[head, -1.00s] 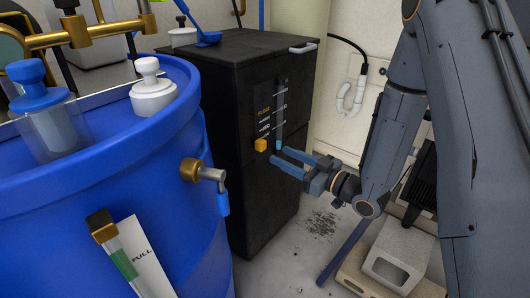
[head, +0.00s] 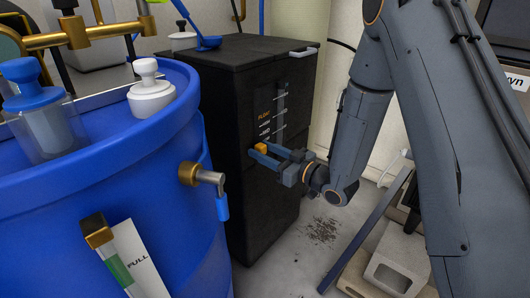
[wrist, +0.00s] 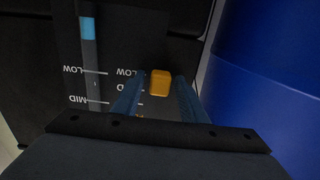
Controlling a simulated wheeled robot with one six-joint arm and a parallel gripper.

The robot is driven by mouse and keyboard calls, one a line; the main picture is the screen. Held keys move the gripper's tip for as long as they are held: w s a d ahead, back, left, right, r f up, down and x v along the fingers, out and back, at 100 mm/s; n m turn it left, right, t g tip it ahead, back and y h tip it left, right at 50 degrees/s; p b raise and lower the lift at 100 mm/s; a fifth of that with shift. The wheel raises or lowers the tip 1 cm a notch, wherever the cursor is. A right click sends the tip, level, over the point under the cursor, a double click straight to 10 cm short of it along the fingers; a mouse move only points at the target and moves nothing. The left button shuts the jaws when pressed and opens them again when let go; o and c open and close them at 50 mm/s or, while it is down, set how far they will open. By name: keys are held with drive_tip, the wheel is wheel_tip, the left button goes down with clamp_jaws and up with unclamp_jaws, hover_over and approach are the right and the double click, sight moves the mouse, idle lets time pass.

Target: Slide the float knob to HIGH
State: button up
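The float knob (head: 261,147) is a small orange-yellow block on the front of the black ice maker (head: 240,210), at the low end of its printed scale. In the wrist view the knob (wrist: 160,83) sits beside the LOW mark, with MID lettering further along, upside down. My gripper (head: 257,150) reaches in from the right at the panel. In the wrist view its two blue fingers (wrist: 160,77) stand either side of the knob, with small gaps visible on both sides. HIGH cannot be read in these frames.
A clear sight tube with blue in it (wrist: 88,28) runs beside the scale. A large blue barrel (head: 110,150) with a brass tap (head: 195,173) stands close on the left. Grey blocks (head: 395,275) lie on the floor at the right.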

sight(254, 130)
clamp_jaws()
drive_tip(key=shift+r, duration=0.15)
drive_tip(key=shift+r+p, duration=2.4)
drive_tip(key=shift+r, duration=0.4)
drive_tip(key=shift+o, duration=0.4)
unclamp_jaws()
drive_tip(key=p+v, duration=0.2)
drive_tip(key=v, duration=0.5)
